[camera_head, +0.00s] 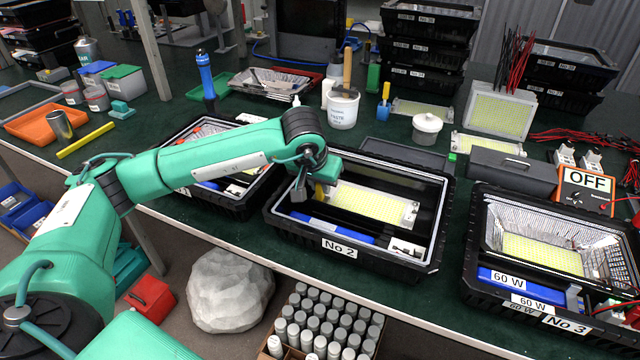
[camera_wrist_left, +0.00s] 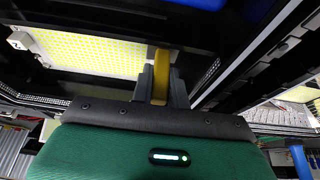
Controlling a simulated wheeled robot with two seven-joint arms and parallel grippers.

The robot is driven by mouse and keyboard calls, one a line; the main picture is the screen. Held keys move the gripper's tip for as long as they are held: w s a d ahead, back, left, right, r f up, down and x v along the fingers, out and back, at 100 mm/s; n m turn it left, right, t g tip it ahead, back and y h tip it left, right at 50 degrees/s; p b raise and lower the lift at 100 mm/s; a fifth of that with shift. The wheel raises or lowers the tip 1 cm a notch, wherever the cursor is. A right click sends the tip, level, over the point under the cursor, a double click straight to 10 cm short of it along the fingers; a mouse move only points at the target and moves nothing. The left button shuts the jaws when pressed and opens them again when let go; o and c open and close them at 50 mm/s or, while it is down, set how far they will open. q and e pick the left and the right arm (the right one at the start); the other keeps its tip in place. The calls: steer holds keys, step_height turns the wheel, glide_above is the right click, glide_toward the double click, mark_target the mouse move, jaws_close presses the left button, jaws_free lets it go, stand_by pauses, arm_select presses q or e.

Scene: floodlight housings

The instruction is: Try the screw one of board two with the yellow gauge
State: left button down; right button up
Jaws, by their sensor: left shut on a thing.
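Board two, a yellow LED board with pale ends (camera_head: 365,205), lies in the open black housing labelled No 2 (camera_head: 345,247). It also shows in the left wrist view (camera_wrist_left: 95,52). My left gripper (camera_head: 312,190) is over the left end of this board, pointing down into the housing. It is shut on the yellow gauge (camera_wrist_left: 161,65), which shows between the fingers and also in the head view (camera_head: 320,190). The gauge's tip is hard to make out, so I cannot tell whether it touches a screw. Screw one cannot be picked out. My right gripper is out of view.
A blue driver (camera_head: 345,232) lies along the housing's front inside. Housing No 3 (camera_head: 560,318) stands at right, another open housing (camera_head: 235,205) at left, partly behind my arm. A white paste tub (camera_head: 342,108) and a lidded white jar (camera_head: 427,128) stand behind.

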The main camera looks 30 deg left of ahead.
arm_select(q)
steer(key=shift+f+b, duration=0.3)
steer(key=shift+b, duration=0.25)
stand_by(1.8)
stand_by(0.5)
steer(key=shift+r+p, duration=2.4)
steer(key=shift+r, duration=2.15)
